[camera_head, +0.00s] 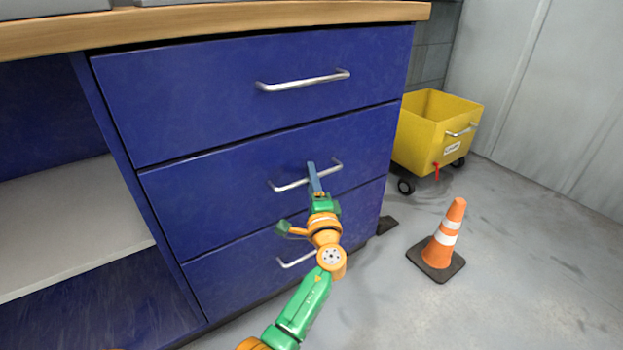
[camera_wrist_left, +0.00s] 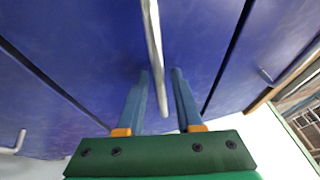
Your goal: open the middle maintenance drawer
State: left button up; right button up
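The middle drawer (camera_head: 220,190) is a blue front in the cabinet under the wooden bench top, and it looks closed, flush with its neighbours. Its silver bar handle (camera_head: 287,185) is partly hidden behind the fingers of my left gripper (camera_head: 312,172). In the left wrist view, the handle (camera_wrist_left: 153,45) runs between the two blue fingers of the left gripper (camera_wrist_left: 159,85). The fingers are apart, with a visible gap beside the bar, so the gripper is open around the handle. My right gripper does not show in either view.
The top drawer (camera_head: 250,90) and bottom drawer (camera_head: 230,275) look closed. An open shelf (camera_head: 70,225) is at the left. An orange cone (camera_head: 446,235) and a yellow wheeled bin (camera_head: 425,135) stand on the floor at the right.

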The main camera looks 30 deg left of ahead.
pick_arm(q)
grip_shut()
dwell(1.2)
